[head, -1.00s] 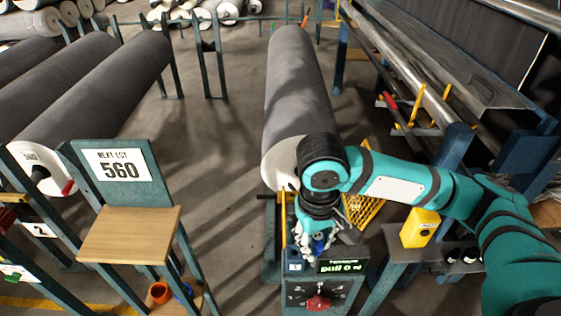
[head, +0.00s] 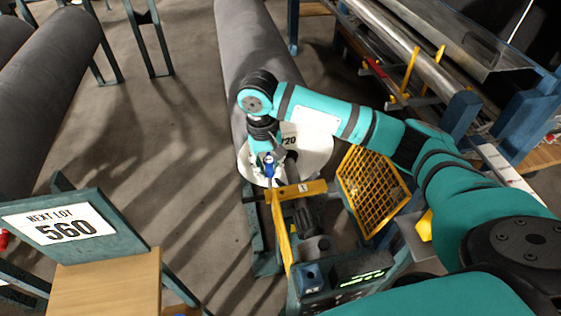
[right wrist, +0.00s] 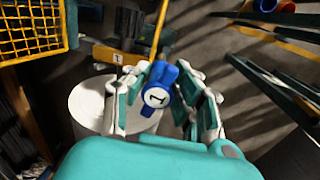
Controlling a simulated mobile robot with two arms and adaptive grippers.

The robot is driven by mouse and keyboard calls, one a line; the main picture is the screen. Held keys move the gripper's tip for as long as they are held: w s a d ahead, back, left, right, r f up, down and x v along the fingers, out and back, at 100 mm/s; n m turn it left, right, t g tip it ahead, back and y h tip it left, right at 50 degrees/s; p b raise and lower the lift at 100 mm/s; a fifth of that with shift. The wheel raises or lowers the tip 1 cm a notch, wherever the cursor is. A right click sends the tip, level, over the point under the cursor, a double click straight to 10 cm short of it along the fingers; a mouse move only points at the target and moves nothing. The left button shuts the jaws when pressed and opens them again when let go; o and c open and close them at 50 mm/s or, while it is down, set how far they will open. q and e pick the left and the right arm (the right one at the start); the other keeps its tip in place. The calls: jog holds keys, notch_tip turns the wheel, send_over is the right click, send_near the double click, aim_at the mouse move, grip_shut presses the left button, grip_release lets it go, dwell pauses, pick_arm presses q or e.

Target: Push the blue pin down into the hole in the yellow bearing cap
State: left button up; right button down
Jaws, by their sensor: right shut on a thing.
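The blue pin (head: 269,158) has a round white label reading 1, which shows in the right wrist view (right wrist: 185,85). My right gripper (head: 268,176) is shut on the pin, with its fingers on both sides of the head. It points down at the left end of the yellow bearing cap (head: 308,188), in front of the roll's white end. The cap carries a small tag reading 1. The hole is hidden, and I cannot tell whether the pin's tip is in it. My left gripper is not in view.
The large grey roll (head: 245,60) lies behind the cap. A yellow mesh guard (head: 372,190) stands to its right. A dark control stand with a green display (head: 362,280) is in front. A wooden shelf (head: 105,285) with the 560 sign is at left. Floor between is clear.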

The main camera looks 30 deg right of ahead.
jog(key=w+d+f+m, duration=0.2)
jog(key=w+d+f, duration=0.1)
jog(key=w+f, duration=0.3)
jog(key=m, duration=0.2)
send_over(281, 186)
jog(key=s+a, duration=0.1)
jog(key=s, duration=0.2)
jog(key=shift+f, duration=2.9)
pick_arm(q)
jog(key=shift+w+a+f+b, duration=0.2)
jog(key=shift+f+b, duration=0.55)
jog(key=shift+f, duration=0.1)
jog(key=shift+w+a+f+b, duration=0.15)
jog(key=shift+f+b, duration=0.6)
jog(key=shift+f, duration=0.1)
pick_arm(e)
jog(key=shift+w+a+f, duration=0.15)
jog(key=shift+f, duration=2.6)
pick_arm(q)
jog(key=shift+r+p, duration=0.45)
pick_arm(e)
jog(key=shift+f, duration=0.1)
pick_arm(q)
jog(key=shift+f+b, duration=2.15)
pick_arm(e)
jog(key=shift+f, duration=3.65)
